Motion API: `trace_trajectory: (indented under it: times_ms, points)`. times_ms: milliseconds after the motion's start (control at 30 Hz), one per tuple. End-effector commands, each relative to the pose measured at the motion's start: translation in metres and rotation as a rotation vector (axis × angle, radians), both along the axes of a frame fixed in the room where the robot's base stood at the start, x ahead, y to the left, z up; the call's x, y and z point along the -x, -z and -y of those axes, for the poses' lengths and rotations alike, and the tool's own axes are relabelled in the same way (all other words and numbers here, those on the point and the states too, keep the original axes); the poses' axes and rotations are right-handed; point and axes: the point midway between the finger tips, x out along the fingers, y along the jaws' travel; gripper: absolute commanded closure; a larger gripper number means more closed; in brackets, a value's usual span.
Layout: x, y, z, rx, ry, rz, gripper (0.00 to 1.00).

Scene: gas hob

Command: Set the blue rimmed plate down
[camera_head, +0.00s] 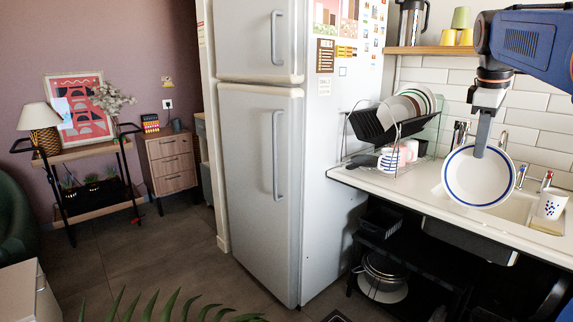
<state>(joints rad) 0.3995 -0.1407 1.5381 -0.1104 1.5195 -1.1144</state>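The blue rimmed plate (479,182) is white with blue rings and hangs tilted, nearly upright, its face toward the camera. My gripper (482,148) reaches down from the upper right and is shut on the plate's top edge. One finger lies in front of the plate; the other is hidden behind it. The plate is in front of the sink and taps. From this one view I cannot tell whether its lower edge touches the counter (400,183).
A wire dish rack (375,152) with several plates and cups stands left on the counter. A spotted cup (551,204) stands by the sink (518,208) at right. The fridge (262,180) borders the counter's left. A shelf (430,50) holds a kettle and cups.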

Motion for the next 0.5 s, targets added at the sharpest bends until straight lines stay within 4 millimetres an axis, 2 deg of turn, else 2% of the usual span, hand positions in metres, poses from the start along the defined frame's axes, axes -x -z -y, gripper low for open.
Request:
trace_trajectory:
  times_ms: [33, 100, 500]
  points:
    - [-0.009, 0.028, -0.011, -0.002, 0.016, -0.009, 1.00]
    - [-0.023, 0.062, -0.022, -0.002, 0.053, -0.008, 1.00]
    - [-0.097, 0.256, -0.085, 0.000, 0.261, -0.011, 1.00]
